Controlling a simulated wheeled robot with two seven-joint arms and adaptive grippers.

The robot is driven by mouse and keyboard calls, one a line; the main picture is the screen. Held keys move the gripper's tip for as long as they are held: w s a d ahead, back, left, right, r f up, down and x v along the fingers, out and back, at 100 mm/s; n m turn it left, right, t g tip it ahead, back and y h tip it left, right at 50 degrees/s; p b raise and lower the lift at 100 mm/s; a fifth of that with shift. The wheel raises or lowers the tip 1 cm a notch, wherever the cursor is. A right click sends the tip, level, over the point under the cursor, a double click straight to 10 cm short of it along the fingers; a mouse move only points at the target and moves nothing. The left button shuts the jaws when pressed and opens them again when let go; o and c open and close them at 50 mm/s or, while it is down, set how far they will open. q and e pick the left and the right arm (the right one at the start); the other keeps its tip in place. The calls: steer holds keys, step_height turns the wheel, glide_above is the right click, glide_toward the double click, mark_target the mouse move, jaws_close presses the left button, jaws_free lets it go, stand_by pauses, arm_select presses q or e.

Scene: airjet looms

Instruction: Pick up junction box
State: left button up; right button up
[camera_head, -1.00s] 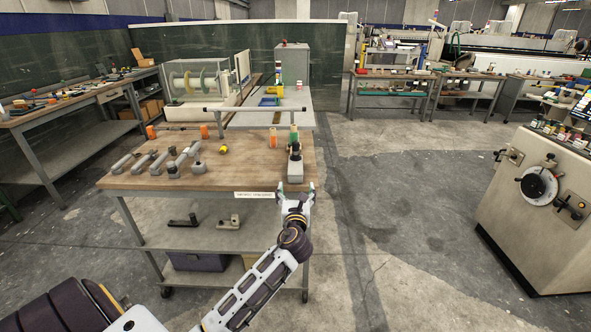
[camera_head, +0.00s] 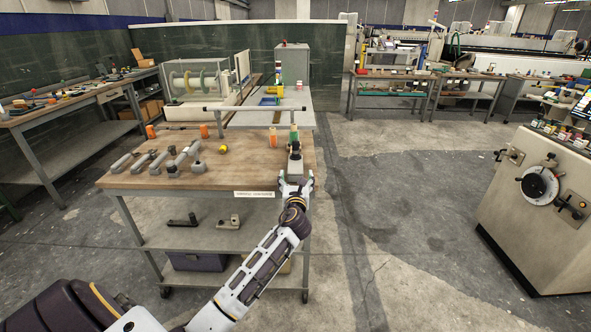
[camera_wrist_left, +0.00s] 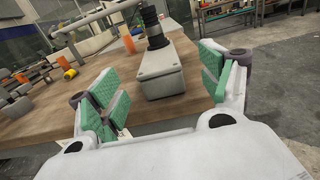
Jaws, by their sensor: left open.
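The junction box (camera_wrist_left: 162,72) is a small grey box with a black round fitting on its top. It lies near the front right corner of the wooden bench top (camera_wrist_left: 60,118). In the head view the junction box (camera_head: 294,167) shows just beyond my left gripper (camera_head: 295,184). In the left wrist view my left gripper (camera_wrist_left: 160,95) is open, its green pads apart, with the near end of the box ahead of and partly between the fingers. I cannot tell whether either pad touches it. My right gripper is not in view.
Grey metal fittings (camera_head: 172,158) lie on the left of the bench. A yellow piece (camera_head: 223,149) and orange pieces (camera_head: 273,137) stand nearby. A grey rail (camera_head: 255,109) crosses behind them. The floor right of the bench is clear.

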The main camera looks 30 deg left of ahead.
mark_target(295, 169)
arm_select(q)
steer(key=shift+w+a, duration=0.35)
steer(key=shift+w, duration=0.2)
steer(key=shift+w+a, duration=0.1)
steer(key=shift+w, duration=0.05)
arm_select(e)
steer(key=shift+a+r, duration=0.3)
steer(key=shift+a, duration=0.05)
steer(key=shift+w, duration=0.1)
arm_select(q)
steer(key=shift+w+a, duration=0.25)
steer(key=shift+w, duration=0.15)
steer(key=shift+w+a+f+b, duration=0.1)
steer(key=shift+w+a+b, duration=0.15)
steer(key=shift+b, duration=0.05)
steer(key=shift+x, duration=0.85)
steer(key=shift+w+a, duration=0.25)
steer(key=shift+w, duration=0.05)
steer(key=shift+w+a+b, duration=0.3)
steer(key=shift+w, duration=0.2)
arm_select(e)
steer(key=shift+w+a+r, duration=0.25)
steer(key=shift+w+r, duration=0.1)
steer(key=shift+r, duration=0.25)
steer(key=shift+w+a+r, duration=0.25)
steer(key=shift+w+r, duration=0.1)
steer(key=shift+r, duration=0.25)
